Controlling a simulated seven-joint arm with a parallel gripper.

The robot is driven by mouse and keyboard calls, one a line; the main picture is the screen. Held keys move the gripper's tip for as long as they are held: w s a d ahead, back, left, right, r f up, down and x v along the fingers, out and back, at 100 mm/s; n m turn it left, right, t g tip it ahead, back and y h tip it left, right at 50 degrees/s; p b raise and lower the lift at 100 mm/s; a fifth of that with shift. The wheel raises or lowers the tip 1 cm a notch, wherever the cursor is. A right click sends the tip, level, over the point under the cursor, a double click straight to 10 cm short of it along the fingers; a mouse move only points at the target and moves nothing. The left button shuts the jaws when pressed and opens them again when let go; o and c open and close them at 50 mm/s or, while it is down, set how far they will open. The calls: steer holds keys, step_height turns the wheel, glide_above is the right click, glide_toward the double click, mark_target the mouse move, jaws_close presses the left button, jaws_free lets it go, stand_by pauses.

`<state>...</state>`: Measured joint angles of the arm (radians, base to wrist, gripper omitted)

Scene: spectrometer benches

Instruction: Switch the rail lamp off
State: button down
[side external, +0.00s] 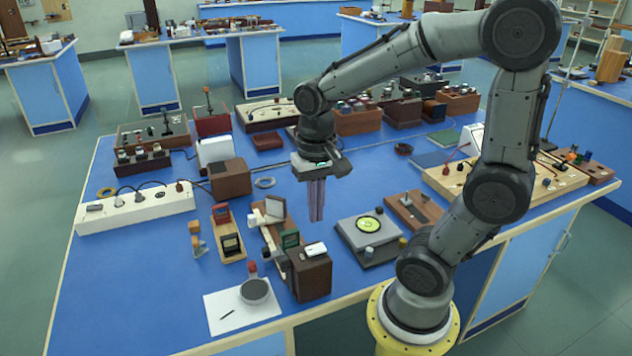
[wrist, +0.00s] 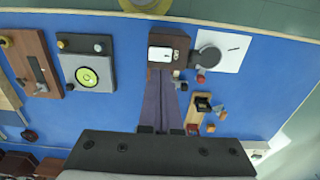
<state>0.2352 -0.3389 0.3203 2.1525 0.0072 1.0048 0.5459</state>
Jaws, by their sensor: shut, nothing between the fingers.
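A white switch (side external: 316,249) lies on the box's top; in the wrist view the white switch (wrist: 160,54) sits beside small dark lettering. I cannot tell its on or off position. My gripper (side external: 316,219) is shut and empty, pointing down above the table, behind the box. In the wrist view my gripper (wrist: 162,80) hides most of the rail, its tips overlapping the box's edge in the picture.
A meter with a green-yellow dial (side external: 368,224) stands right of the box. A small wooden stand (side external: 228,234) and white power strip (side external: 137,207) are further left. Blue table shows between them.

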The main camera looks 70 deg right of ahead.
step_height(320, 180, up, 7)
glide_above(310, 250)
steer(key=d, duration=0.1)
steer(key=shift+s+d, duration=0.1)
steer(key=shift+s, duration=0.35)
steer(key=shift+w, duration=0.1)
steer(key=shift+w+a+f, duration=0.1)
steer(key=shift+w+a, duration=0.25)
steer(key=shift+a, duration=0.15)
step_height(310, 250, down, 14)
steer(key=shift+f, duration=0.1)
